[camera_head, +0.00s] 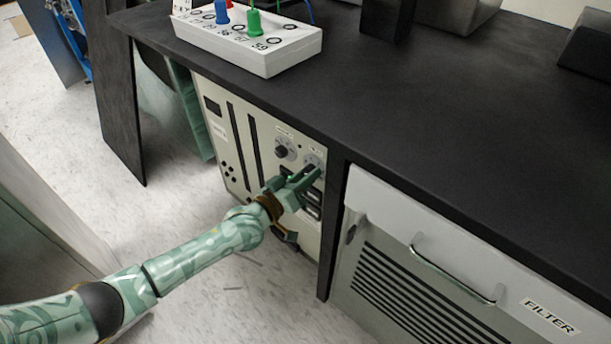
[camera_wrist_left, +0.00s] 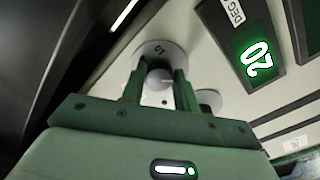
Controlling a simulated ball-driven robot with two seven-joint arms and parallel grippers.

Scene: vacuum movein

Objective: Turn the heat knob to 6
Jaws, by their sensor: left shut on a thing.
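A beige control panel (camera_head: 216,130) stands under the black counter, with two round knobs on it. My left gripper (camera_head: 308,172) is at the right-hand knob (camera_head: 314,158), which it partly hides. In the left wrist view my left gripper (camera_wrist_left: 155,84) is shut on a knob (camera_wrist_left: 160,75) with a pale round dial (camera_wrist_left: 150,50) behind it. A small mark shows on the dial, too small to read surely. The other knob (camera_head: 285,150) is free, left of my fingers. I cannot read which knob is labelled heat. My right gripper is out of view.
The black counter (camera_head: 440,130) overhangs the panel. A white box (camera_head: 262,60) with coloured plugs stands on it. A drawer marked FILTER (camera_head: 549,315) with a metal handle (camera_head: 450,274) is at right.

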